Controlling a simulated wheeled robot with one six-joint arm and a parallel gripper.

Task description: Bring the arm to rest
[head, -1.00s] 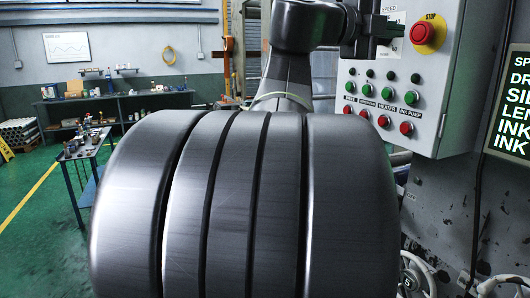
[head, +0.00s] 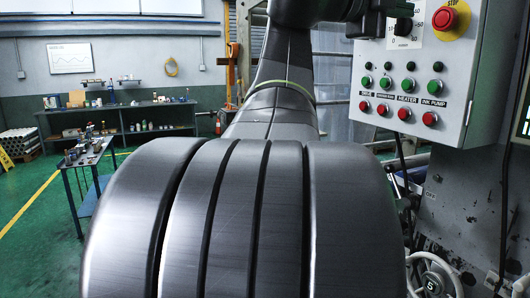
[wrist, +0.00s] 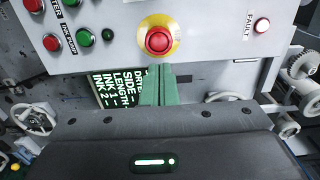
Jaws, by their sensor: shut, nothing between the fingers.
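My gripper (wrist: 157,72) shows in the wrist view, its green fingers closed together with nothing between them. In that picture the fingertips lie just below the red stop button (wrist: 158,40) with its yellow ring. I cannot tell the gap between them. In the head view my arm rises behind my large grey ribbed body part and leaves at the top edge, and the fingers are out of the picture. The stop button also shows at the upper right of the head view (head: 445,19).
A light grey control box (head: 477,95) with rows of green and red buttons hangs at the right, close to my arm. A handwheel (head: 434,284) sits below it. A small blue table (head: 84,163) stands at the left. Green floor (head: 45,240) is open there.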

